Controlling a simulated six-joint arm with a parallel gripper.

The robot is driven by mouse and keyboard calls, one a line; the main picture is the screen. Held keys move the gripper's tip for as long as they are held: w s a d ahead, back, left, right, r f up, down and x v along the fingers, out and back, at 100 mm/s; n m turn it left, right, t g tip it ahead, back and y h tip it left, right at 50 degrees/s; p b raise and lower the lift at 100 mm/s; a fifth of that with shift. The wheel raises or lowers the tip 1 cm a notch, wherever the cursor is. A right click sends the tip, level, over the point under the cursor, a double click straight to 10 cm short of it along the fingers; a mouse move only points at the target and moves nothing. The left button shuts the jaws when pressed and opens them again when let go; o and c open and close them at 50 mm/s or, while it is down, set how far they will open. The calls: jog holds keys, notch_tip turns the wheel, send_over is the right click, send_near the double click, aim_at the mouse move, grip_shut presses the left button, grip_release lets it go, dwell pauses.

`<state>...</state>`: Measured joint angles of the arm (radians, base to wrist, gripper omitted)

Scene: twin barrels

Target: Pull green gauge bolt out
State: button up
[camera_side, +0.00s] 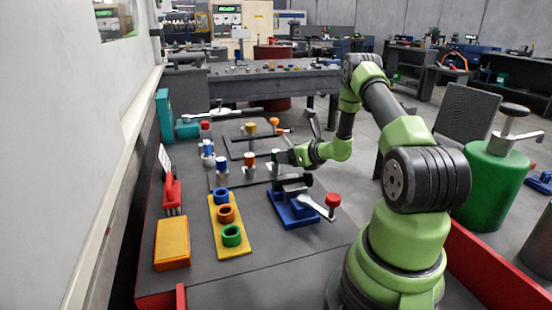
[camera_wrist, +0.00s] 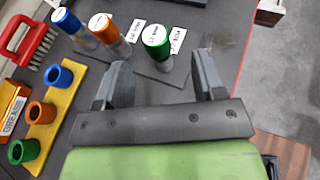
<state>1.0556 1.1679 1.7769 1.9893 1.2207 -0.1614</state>
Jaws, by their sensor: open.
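The green gauge bolt (camera_wrist: 156,42) has a green cap with a white top and stands upright on a dark plate in the wrist view. It also shows small and dark green in the side view (camera_side: 275,157), just left of my gripper (camera_side: 287,157). In the wrist view my gripper (camera_wrist: 160,75) is open. Its two dark fingers are spread, with the green bolt ahead of and between them. The fingers do not appear to touch it. How deep the bolt sits is not clear.
Orange (camera_wrist: 101,25) and blue (camera_wrist: 66,20) capped bolts stand left of the green one. A yellow holder (camera_side: 222,208) carries blue, orange and green rings. A blue clamp fixture (camera_side: 292,208) with a red-knobbed lever stands in front of my gripper. A red brush (camera_side: 171,191) lies left.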

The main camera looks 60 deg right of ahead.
aim_at(272, 154)
jog(key=shift+a+x, duration=0.2)
jog(key=shift+x, duration=3.65)
jog(key=shift+w, duration=0.1)
jog(key=c, duration=1.1)
jog(key=shift+o, duration=0.2)
jog(key=shift+r, duration=0.1)
